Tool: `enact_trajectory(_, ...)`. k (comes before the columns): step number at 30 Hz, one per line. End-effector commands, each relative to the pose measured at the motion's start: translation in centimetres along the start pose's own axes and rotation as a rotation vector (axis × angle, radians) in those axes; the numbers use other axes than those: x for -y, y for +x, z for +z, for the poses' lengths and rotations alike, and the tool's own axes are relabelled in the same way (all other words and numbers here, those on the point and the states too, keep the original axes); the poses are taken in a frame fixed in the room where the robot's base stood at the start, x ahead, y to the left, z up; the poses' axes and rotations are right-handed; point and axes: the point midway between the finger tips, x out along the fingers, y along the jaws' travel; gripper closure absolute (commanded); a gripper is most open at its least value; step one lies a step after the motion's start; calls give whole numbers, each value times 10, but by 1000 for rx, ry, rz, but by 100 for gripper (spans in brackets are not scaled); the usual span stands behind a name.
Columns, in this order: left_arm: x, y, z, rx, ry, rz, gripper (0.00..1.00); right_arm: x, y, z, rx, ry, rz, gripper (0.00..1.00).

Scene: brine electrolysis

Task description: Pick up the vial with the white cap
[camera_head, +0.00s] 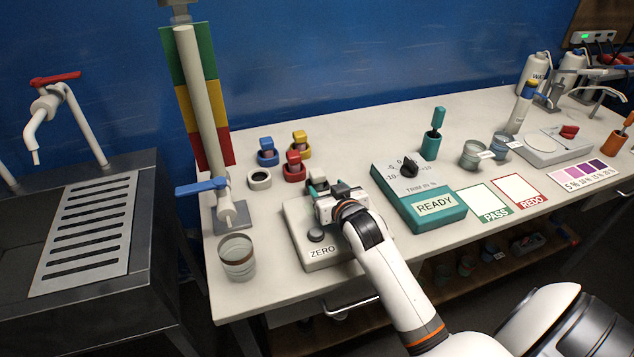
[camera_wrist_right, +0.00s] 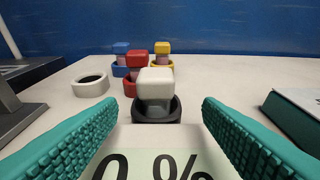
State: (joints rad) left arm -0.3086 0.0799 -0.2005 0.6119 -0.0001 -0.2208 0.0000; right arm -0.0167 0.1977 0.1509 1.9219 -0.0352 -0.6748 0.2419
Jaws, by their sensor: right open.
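The vial with the white cap (camera_wrist_right: 156,84) stands upright in a dark round holder (camera_wrist_right: 157,112) in the right wrist view. In the head view the white cap (camera_head: 317,176) shows just beyond my right gripper (camera_head: 326,198), which partly hides the vial. My right gripper is open and empty. Its two teal fingers (camera_wrist_right: 156,140) lie to the left and right in the wrist view, with the vial ahead between them and apart from both. My left gripper is not in view.
Blue (camera_head: 267,151), red (camera_head: 294,166) and yellow-capped (camera_head: 299,144) vials stand behind. An empty white ring (camera_head: 260,179) is at left. Below my gripper is the ZERO device (camera_head: 322,252). A teal READY box (camera_head: 420,203) stands right; a glass beaker (camera_head: 237,257) stands front left.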

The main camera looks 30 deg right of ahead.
Motion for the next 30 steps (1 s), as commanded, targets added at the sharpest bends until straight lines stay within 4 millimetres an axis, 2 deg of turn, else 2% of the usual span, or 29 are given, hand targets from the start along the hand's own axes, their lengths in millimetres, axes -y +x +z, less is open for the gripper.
enact_trajectory(5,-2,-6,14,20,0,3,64,-4,24,0,-2,1,1,40)
enact_trajectory(9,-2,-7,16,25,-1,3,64,-4,42,-1,-1,0,0,40)
enact_trajectory(13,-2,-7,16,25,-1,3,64,-4,49,-2,0,0,1,40)
enact_trajectory(19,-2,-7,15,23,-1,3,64,-4,49,-2,-1,0,1,40)
enact_trajectory(20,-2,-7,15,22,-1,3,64,-4,49,-2,-1,0,1,43)
enact_trajectory(28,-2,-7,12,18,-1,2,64,-4,49,-2,-1,0,1,87)
enact_trajectory(30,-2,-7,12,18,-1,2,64,-4,49,-2,0,0,1,89)
